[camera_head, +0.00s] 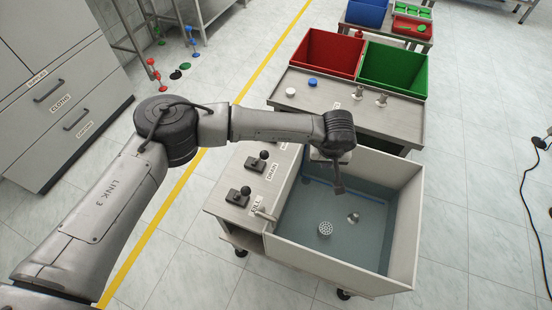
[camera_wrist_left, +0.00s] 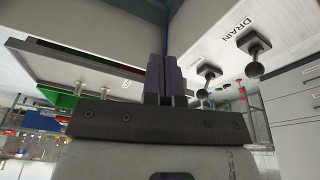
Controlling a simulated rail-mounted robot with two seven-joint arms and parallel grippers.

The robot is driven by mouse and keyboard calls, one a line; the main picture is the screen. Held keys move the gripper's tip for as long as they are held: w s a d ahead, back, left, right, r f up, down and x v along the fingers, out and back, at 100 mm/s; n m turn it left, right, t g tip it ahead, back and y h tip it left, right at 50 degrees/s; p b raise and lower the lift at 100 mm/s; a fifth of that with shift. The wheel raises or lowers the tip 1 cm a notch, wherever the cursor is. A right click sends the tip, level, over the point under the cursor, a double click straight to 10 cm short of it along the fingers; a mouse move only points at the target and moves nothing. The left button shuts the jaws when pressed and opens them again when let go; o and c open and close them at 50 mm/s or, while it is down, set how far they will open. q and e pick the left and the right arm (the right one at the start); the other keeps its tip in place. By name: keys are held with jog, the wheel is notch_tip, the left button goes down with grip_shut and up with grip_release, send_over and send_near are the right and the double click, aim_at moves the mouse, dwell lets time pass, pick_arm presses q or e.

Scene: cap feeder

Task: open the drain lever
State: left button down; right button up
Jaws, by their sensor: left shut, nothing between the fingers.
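My left gripper (camera_head: 339,187) is shut and empty, hanging over the basin (camera_head: 400,215), apart from the lever. Its closed dark fingers stand in the middle of the left wrist view (camera_wrist_left: 166,75). My right gripper is not in view.
A similar fill lever (camera_head: 238,195) stands nearer on the same panel. A second ball-topped lever (camera_wrist_left: 209,75) shows in the left wrist view. The basin holds bluish water and a round perforated piece (camera_head: 325,229). Red (camera_head: 328,54) and green (camera_head: 394,68) bins stand behind.

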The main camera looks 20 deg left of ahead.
pick_arm(q)
jog(key=s+a+r+m+g+y, duration=0.1)
jog(key=s+a+m+y, duration=0.1)
jog(key=a+m+y, duration=0.2)
jog(key=a+m, duration=0.2)
jog(key=shift+a+r+m+y, duration=0.2)
jog(key=shift+a+m+y, duration=0.1)
jog(key=shift+y, duration=0.1)
